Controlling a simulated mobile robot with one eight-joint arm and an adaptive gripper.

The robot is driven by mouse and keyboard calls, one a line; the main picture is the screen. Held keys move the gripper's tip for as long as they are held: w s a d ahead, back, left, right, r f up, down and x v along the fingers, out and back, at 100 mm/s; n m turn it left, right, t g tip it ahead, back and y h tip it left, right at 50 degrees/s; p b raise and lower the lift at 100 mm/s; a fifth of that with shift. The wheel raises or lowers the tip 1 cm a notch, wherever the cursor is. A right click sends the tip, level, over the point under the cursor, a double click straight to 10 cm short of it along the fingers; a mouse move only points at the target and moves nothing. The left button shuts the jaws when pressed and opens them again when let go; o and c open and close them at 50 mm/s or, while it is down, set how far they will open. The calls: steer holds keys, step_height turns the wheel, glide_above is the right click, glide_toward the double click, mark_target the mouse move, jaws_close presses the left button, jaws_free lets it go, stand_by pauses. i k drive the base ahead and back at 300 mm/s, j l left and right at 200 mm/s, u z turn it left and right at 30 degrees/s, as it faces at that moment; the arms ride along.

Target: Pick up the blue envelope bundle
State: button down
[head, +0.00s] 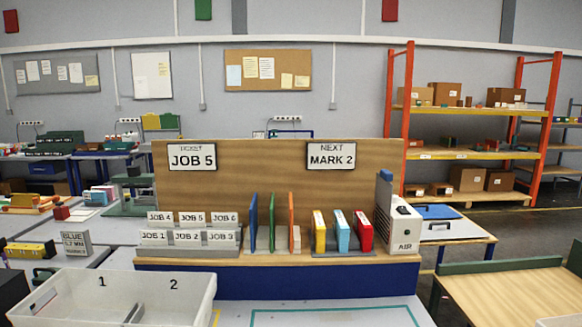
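No thing here can be told for certain as the blue envelope bundle. A thin blue upright piece (253,222) stands on the wooden shelf in front of the backboard, left of a green piece (272,223) and an orange piece (291,222). Further right, a light blue block with a white label (342,232) stands between a yellow one (319,232) and a red one (364,232). All stand apart, with narrow gaps. My gripper is not in view.
A white bin marked 1 and 2 (190,305) stands front left. Job-card holders (188,238) are left on the shelf, a white AIR box (403,226) right. The grey table (310,309) before the shelf looks clear. A wooden table (505,290) is at right.

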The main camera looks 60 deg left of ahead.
mark_target(341, 229)
steer(key=u, duration=2.65)
